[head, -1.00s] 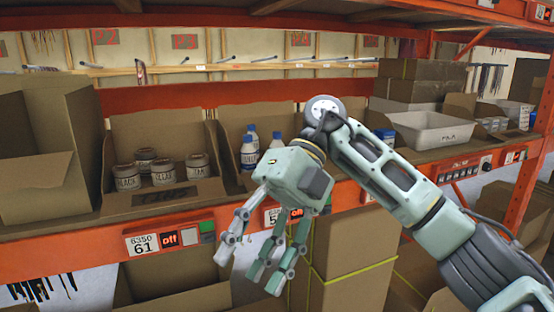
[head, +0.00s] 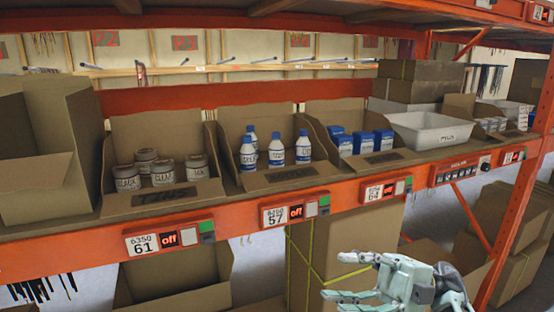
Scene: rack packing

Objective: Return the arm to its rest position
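My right gripper (head: 352,278) is low at the bottom right of the head view, below the shelf edge and in front of the cardboard boxes under it. Its fingers point left and are spread apart, with nothing between them. The rest of the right arm is mostly cut off by the lower picture edge. My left gripper does not show.
The orange shelf (head: 80,250) bears bins of grey jars (head: 163,171), white and blue bottles (head: 276,152) and blue boxes (head: 383,140), plus a white tray (head: 430,128). An open carton (head: 45,185) stands at left. Stacked boxes (head: 345,235) stand below.

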